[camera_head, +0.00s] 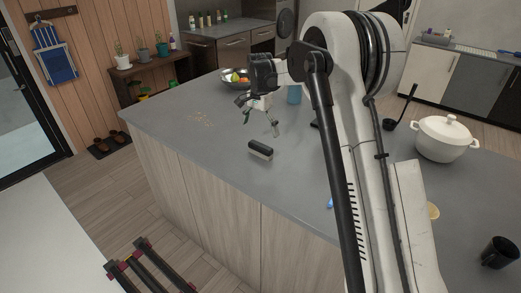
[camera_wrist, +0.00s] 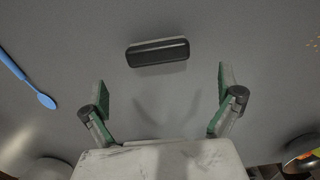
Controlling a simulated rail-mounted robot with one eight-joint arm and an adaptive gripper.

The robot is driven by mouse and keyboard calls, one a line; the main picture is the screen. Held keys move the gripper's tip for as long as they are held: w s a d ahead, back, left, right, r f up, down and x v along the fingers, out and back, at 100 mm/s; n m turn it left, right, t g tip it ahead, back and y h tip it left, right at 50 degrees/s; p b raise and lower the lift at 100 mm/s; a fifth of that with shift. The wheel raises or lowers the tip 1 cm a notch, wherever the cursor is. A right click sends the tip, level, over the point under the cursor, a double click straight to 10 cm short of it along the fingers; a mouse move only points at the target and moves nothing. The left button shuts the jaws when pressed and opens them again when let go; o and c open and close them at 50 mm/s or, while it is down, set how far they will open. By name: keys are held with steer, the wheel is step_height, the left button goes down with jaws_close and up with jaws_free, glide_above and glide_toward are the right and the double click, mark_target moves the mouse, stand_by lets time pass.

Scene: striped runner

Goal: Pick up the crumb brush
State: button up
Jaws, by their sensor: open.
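The crumb brush (camera_head: 260,150) lies on the grey counter near its front edge, a short block with a dark top and a pale side. In the wrist view the brush (camera_wrist: 157,52) lies crosswise above and between my two fingertips, apart from them. My gripper (camera_head: 260,124) hangs above the counter, behind the brush in the head view. In the wrist view my gripper (camera_wrist: 164,84) is open and empty, its green-lined fingers spread wider than the brush.
Crumbs (camera_head: 201,118) lie to the left on the counter (camera_head: 175,125). A fruit bowl (camera_head: 234,77) and a blue cup (camera_head: 294,94) stand behind my gripper. A white pot (camera_head: 445,138), a ladle (camera_head: 390,124) and a black mug (camera_head: 498,252) are to the right. A blue spoon (camera_wrist: 30,80) lies left in the wrist view.

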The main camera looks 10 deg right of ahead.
mark_target(260, 145)
steer(key=f+p, duration=0.1)
steer(key=f, duration=0.8)
steer(key=shift+s+f, duration=0.1)
steer(key=shift+s, duration=0.1)
steer(key=c, duration=1)
steer(key=shift+r, duration=0.6)
step_height(260, 145, up, 3)
steer(key=shift+f+b, duration=0.15)
steer(key=shift+b, duration=0.15)
steer(key=s+a+r, duration=0.2)
steer(key=a, duration=0.1)
steer(key=s+a+r, duration=0.2)
steer(key=a, duration=0.1)
steer(key=s+a+r+b, duration=0.1)
steer(key=s+a+r, duration=0.1)
steer(key=a+r, duration=0.1)
steer(key=shift+s+a+r, duration=0.1)
steer(key=shift+s+a, duration=0.05)
steer(key=shift+a, duration=0.3)
